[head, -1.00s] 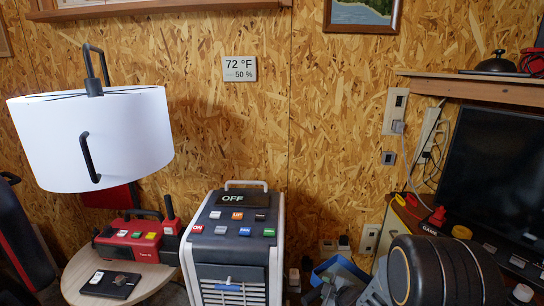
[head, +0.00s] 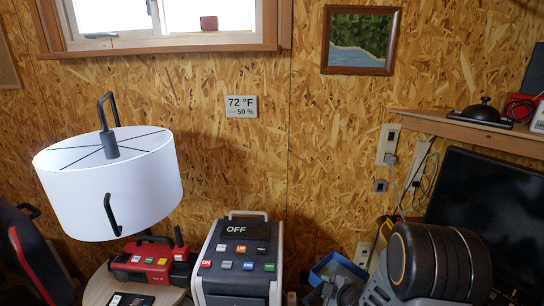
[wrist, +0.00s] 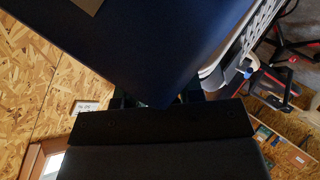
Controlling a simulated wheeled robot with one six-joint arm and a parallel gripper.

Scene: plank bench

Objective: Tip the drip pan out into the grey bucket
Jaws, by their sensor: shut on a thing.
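The dark blue drip pan (head: 322,268) shows at the lower middle of the head view, right of the grey and white machine, partly covered by my arm. In the wrist view the pan (wrist: 130,45) is a large dark blue surface filling the upper part. My gripper (wrist: 155,98) is shut on its edge. The pan's contents are hidden. I cannot make out a grey bucket in either view.
The grey and white machine (head: 238,257) reads OFF and stands left of the pan. A white lampshade (head: 110,185) and a red case (head: 145,264) are further left. A dark screen (head: 495,210) and wooden shelf (head: 470,129) are at right.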

